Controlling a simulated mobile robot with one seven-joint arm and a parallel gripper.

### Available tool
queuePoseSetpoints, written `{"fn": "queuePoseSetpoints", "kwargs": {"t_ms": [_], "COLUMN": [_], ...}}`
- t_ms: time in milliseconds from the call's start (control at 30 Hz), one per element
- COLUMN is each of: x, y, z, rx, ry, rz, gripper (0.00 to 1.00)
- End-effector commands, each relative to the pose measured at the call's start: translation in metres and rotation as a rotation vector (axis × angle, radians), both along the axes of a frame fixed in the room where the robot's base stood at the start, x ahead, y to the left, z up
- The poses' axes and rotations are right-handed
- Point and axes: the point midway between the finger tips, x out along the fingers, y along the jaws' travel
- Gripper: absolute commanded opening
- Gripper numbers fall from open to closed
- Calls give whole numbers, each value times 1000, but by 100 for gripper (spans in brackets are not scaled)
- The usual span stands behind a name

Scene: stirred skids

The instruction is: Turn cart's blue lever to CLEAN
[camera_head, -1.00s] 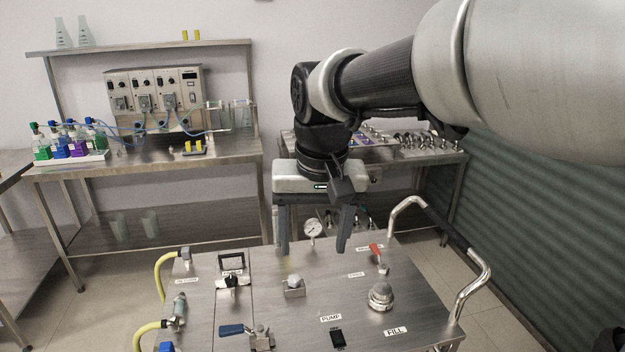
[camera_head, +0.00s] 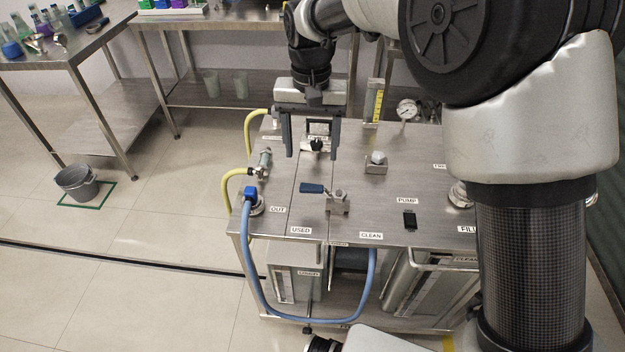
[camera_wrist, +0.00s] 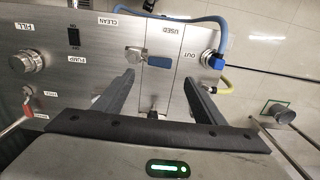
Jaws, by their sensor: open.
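The blue lever (camera_head: 312,188) is on the steel cart top (camera_head: 375,205). Its handle points left from its metal valve body (camera_head: 338,202). The USED label (camera_head: 300,230) lies in front to the left, and the CLEAN label (camera_head: 371,236) in front to the right. The wrist view shows the lever (camera_wrist: 160,62) near the fingertips, with the USED label (camera_wrist: 168,29) and CLEAN label (camera_wrist: 107,20) beyond. My gripper (camera_head: 312,155) is open, empty, fingers down, behind the lever in the head view and apart from it.
A black-handled fitting (camera_head: 316,146) shows between my fingers. A metal knob block (camera_head: 376,162), a PUMP switch (camera_head: 410,219) and a gauge (camera_head: 407,109) are on the cart. A blue hose (camera_head: 268,308) loops at its front. A bucket (camera_head: 77,182) stands on the floor left.

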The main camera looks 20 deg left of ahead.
Motion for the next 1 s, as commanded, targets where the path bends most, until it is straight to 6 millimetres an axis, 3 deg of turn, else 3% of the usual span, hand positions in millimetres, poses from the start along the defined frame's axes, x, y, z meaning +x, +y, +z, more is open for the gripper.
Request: {"fn": "queuePoseSetpoints", "kwargs": {"t_ms": [200,500,933,1000], "x": [-1,0,0,0], "y": [-1,0,0,0], "z": [-51,-97,-107,-107], "rx": [-2,0,2,2], "ry": [3,0,-2,-2], "rz": [0,0,0,0], "gripper": [64,64,64,54]}}
